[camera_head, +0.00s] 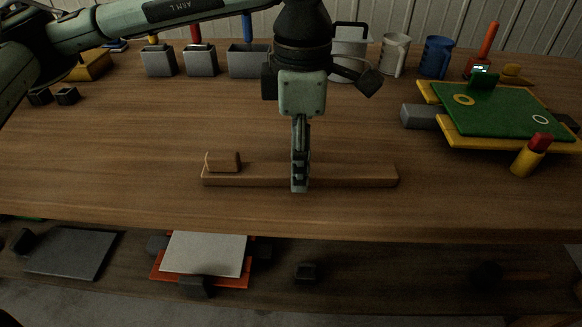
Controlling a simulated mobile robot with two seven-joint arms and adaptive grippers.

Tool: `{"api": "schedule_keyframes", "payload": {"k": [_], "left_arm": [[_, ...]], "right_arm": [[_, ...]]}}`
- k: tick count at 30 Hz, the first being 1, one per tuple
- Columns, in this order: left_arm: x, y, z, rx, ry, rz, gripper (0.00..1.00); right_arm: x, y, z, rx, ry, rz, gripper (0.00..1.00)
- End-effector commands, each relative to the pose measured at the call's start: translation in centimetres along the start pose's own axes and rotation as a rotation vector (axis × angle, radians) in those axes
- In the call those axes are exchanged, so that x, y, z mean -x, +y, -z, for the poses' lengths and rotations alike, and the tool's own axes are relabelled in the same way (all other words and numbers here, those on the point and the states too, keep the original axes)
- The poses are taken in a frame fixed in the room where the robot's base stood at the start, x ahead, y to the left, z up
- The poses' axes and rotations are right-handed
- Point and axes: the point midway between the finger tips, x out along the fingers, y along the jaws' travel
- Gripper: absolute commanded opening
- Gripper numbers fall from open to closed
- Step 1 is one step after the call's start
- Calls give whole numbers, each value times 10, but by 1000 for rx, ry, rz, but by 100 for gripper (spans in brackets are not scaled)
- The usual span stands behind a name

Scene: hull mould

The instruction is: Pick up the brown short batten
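A brown batten (350,176) lies flat on the wooden table, its long side running left to right near the front edge. A small brown block (222,161) sits at its left end; I cannot tell whether it is on top of the batten or just behind it. My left gripper (300,184) points straight down at the middle of the batten, and its near finger covers a short part of it. The fingers show edge-on, so their gap and any grip on the batten are hidden. My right gripper is not in view.
Grey bins (248,61), a white mug (394,55) and a blue mug (437,57) stand at the back. A green board (500,112) on yellow strips lies at right, near a red-topped yellow cylinder (530,155). A lower shelf holds a white-and-orange panel (205,253).

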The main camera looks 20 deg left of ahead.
Motion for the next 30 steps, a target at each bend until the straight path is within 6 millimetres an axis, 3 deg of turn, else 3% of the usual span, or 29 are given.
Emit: {"api": "schedule_keyframes", "payload": {"k": [10, 22, 30], "left_arm": [[-8, 0, 0, -1, -1, 0, 52], [-8, 0, 0, -1, -1, 0, 3], [-8, 0, 0, -1, -2, -1, 0]], "right_arm": [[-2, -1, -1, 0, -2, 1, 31], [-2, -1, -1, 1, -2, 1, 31], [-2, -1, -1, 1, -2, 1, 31]]}}
